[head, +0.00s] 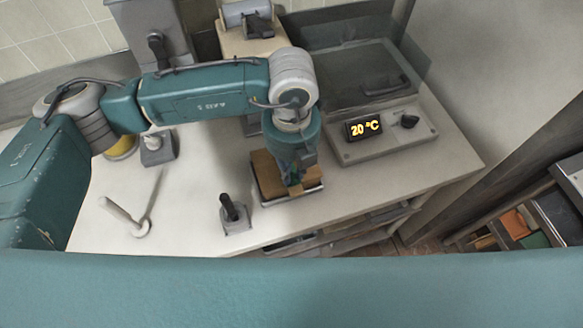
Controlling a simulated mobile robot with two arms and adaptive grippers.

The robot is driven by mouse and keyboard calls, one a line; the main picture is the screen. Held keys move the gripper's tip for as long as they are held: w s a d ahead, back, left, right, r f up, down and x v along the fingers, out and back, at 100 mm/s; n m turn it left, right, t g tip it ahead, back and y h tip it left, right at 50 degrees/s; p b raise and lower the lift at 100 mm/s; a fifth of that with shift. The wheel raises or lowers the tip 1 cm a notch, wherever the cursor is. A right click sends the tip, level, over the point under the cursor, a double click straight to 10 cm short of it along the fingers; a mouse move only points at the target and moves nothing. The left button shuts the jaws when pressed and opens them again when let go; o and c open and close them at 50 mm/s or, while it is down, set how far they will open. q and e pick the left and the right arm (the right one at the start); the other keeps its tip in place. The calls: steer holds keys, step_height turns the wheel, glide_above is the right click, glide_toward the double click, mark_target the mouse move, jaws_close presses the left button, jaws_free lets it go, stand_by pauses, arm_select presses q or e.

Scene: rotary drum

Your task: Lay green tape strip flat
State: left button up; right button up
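My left gripper (294,183) points down over a tray (290,198) with a brown, wood-coloured surface on the table. Its fingers are small and dark here, and I cannot tell whether they are open or shut. A small green patch shows at the fingers, and I cannot tell whether it is the green tape strip. No strip shows clearly elsewhere on the table. The gripper and wrist hide part of the tray. My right gripper is not in view.
A device with a "20 °C" display (364,127) and a clear lid stands right of the tray. A holder with a black handle (230,208) is left of it. Shelves (535,225) are at right.

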arm_select(q)
steer(key=shift+o, duration=1)
step_height(320, 180, up, 12)
steer(key=shift+r, duration=0.1)
